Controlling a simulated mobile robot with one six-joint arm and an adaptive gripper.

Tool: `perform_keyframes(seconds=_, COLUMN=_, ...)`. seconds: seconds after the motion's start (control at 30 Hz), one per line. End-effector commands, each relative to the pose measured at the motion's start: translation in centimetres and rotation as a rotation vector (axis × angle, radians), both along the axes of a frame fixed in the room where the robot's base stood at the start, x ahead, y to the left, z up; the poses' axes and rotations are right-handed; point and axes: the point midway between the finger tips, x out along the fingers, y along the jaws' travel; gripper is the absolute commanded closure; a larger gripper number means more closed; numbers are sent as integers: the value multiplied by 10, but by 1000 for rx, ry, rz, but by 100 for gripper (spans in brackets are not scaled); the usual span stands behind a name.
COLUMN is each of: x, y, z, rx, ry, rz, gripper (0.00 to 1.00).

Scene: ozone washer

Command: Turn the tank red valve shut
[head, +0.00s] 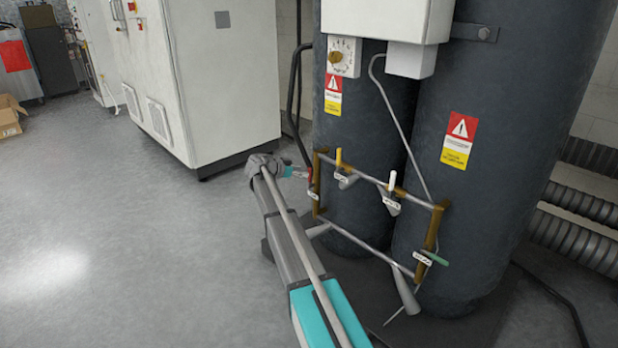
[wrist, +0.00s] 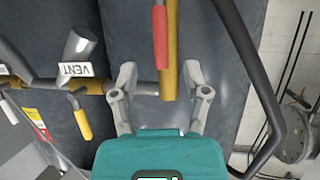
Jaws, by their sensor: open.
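The red valve handle (head: 310,177) is at the left end of the pipe frame on the dark tanks, partly hidden by my gripper in the head view. In the wrist view the red handle (wrist: 160,38) points along a brass-coloured upright pipe (wrist: 171,60). My gripper (head: 297,172) is right beside it, on its left in the head view. In the wrist view my gripper (wrist: 160,78) is open, one finger on each side of the handle's line. The handle's lower end is near the fingertips' level. No finger is seen touching it.
A VENT label (wrist: 74,69) hangs left of my gripper. A white cabinet (head: 210,80) stands behind left. The floor (head: 120,250) at left is clear.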

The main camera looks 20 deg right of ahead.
Motion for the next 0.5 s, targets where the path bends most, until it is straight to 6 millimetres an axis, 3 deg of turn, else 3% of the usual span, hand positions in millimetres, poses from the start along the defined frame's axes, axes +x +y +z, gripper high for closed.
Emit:
perform_keyframes(seconds=0.2, x=5, y=-27, z=-13, rx=0, ry=1, rz=0, gripper=40)
perform_keyframes(seconds=0.5, x=7, y=-40, z=-17, rx=0, ry=1, rz=1, gripper=40)
